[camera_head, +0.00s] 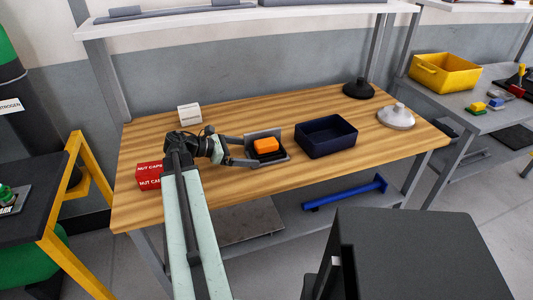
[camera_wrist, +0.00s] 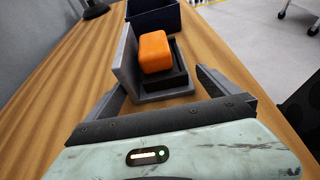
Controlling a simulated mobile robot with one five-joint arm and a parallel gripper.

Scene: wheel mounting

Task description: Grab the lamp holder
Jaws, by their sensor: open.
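A grey L-shaped holder (camera_head: 279,161) with an upright back plate stands on the wooden workbench, and I take it for the lamp holder. An orange rounded block (camera_head: 265,145) sits in its dark cradle. My gripper (camera_head: 247,149) is open at the left side of the holder. In the wrist view the holder (camera_wrist: 165,95) lies ahead, its near edge around the ends of my spread fingers (camera_wrist: 160,86). The orange block (camera_wrist: 155,51) is beyond, above the base. Nothing is held. I cannot tell whether a finger touches the holder.
A dark blue bin (camera_head: 326,148) stands close to the right of the holder. A black domed object (camera_head: 358,90) and a white one (camera_head: 396,119) are further right. A red nut-caps box (camera_head: 149,176) and a white box (camera_head: 189,113) are on the left. The front strip of workbench (camera_head: 215,194) is clear.

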